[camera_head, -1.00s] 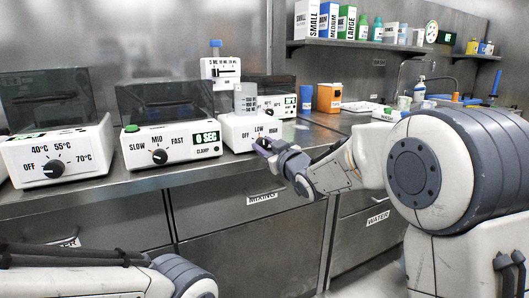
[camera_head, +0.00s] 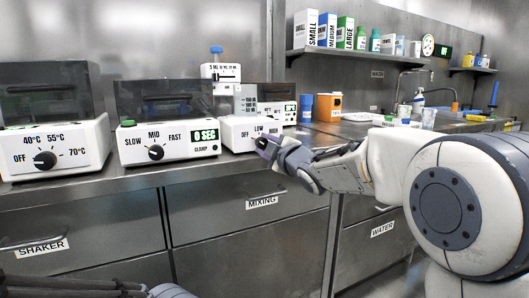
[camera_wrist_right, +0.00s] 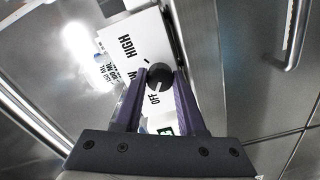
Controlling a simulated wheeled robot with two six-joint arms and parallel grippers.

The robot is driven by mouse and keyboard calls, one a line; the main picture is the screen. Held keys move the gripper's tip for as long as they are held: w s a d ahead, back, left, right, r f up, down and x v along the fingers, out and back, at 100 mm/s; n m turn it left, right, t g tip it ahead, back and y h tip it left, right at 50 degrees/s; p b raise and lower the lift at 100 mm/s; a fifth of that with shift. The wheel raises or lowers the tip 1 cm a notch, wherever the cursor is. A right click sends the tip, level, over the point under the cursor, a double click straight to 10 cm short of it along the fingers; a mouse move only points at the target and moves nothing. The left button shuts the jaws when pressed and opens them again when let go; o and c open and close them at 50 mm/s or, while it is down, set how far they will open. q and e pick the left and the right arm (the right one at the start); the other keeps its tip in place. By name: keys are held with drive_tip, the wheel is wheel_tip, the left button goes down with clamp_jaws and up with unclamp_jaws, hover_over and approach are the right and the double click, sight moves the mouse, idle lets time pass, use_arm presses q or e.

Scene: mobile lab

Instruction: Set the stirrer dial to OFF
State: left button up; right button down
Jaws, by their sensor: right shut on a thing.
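The stirrer (camera_head: 236,133) is a white box with OFF, LOW and HIGH lettering, on the counter in the head view. My right gripper (camera_head: 263,146) is at its front face and hides the dial and part of the lettering there. In the right wrist view the round black dial (camera_wrist_right: 159,74) sits between the purple fingertips of my right gripper (camera_wrist_right: 159,80), which is shut on it. A pale mark on the dial lies on the side toward the OFF label. The LOW label is partly covered by a finger. My left gripper is out of view.
Left of the stirrer are a timer box (camera_head: 170,148) reading 0 SEC and a temperature-dial box (camera_head: 60,160). A blue-capped device (camera_head: 222,72) stands behind. Drawers lie below the counter (camera_head: 130,182).

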drive_tip(key=shift+f+n, duration=0.1)
drive_tip(key=shift+n, duration=0.4)
drive_tip(key=shift+b, duration=0.3)
drive_tip(key=c, duration=0.8)
unclamp_jaws()
drive_tip(key=shift+o, duration=0.2)
drive_tip(key=p+v, duration=0.2)
drive_tip(key=v, duration=0.8)
drive_tip(key=shift+s, duration=0.25)
